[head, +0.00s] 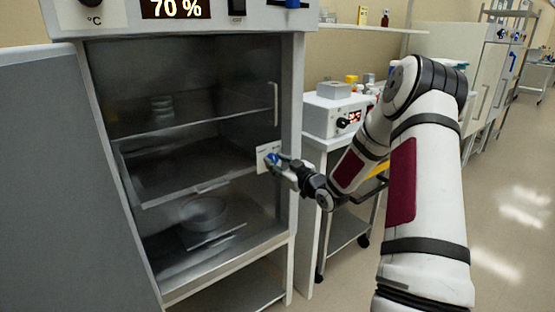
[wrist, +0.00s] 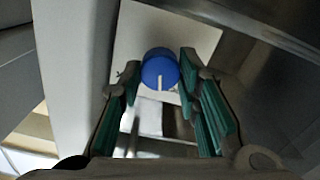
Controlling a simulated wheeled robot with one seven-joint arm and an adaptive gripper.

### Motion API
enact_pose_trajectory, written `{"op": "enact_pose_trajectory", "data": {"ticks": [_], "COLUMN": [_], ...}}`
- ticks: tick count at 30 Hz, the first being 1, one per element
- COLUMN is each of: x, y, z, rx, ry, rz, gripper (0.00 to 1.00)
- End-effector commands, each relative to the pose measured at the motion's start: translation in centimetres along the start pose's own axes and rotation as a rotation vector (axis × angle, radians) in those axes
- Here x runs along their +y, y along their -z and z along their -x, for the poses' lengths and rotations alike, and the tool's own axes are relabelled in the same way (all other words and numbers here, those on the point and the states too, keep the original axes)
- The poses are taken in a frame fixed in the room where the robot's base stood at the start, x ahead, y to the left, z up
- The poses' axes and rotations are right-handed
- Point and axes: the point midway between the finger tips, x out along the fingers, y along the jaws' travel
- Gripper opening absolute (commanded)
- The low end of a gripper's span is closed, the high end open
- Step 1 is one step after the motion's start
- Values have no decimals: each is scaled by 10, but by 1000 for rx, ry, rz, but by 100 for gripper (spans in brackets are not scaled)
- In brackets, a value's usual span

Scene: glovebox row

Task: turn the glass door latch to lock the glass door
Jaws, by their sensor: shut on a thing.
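The glass door latch is a blue round knob (head: 272,158) on a pale plate (head: 263,153) at the right edge of the cabinet front. In the wrist view the knob (wrist: 160,69) shows a white line pointing down in the picture. The glass door (head: 190,120) covers the cabinet front and looks closed, with a vertical handle (head: 276,104) above the latch. My gripper (head: 275,163) is at the latch from the front. In the wrist view my gripper (wrist: 158,78) has its green-padded fingers on either side of the knob, shut on it.
Shelves and a round vessel (head: 204,213) are behind the glass. A trolley (head: 348,212) with a white instrument (head: 335,113) stands close to the right of the cabinet, beside my arm. A grey panel (head: 60,190) fills the left. Open floor (head: 510,215) lies to the right.

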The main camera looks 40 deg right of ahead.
Motion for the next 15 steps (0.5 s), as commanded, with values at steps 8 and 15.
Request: {"op": "enact_pose_trajectory", "data": {"ticks": [8,15], "x": [1,0], "y": [1,1], "z": [0,1], "rx": [-1,-1], "ry": [0,1], "rz": [-265,-493], "gripper": [3,3]}}
